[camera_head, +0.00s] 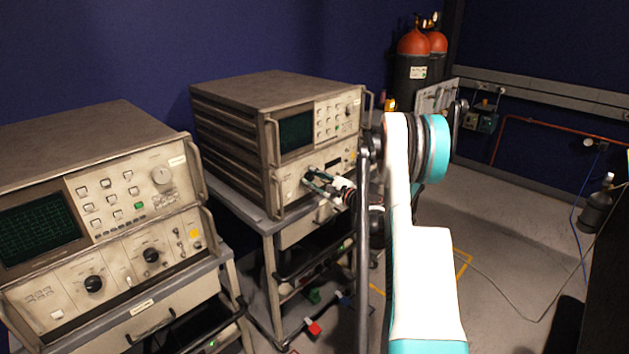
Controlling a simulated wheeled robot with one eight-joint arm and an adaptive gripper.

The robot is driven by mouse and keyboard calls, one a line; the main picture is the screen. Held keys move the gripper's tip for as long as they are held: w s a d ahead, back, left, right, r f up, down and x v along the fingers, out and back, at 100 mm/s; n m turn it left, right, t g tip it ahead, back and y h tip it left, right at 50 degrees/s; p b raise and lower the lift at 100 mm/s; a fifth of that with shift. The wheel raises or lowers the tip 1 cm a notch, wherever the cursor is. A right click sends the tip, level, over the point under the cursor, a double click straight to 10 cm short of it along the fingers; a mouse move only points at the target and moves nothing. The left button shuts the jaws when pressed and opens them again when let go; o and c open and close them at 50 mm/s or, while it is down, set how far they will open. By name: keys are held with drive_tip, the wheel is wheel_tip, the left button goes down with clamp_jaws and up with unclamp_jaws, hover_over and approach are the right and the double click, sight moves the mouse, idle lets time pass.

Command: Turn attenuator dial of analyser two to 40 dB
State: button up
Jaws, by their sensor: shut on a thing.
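The farther analyser (262,92), a beige and brown unit with a dark green screen, stands on a trolley in the middle of the view. My gripper (312,180) is at the left part of its lower front panel, shut on a dial there. The gripper's fingers hide most of that dial, and its scale and pointer cannot be read. A second analyser of the same kind (100,150) stands nearer at the left, with two black dials on its lower panel. I cannot read which unit is numbered two. My white and teal arm covers the area right of the farther analyser.
Metal handles (195,167) stick out from the analyser fronts. Red-topped gas cylinders (413,60) stand at the back. Small red (313,326) and green objects lie low by the trolley. A cable (500,309) crosses the otherwise open grey floor at the right.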

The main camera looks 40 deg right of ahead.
drive_tip(key=shift+m, duration=2)
drive_tip(key=o, duration=1.1)
drive_tip(key=shift+c, duration=0.2)
drive_tip(key=s, duration=1.2)
drive_tip(key=shift+d, duration=0.4)
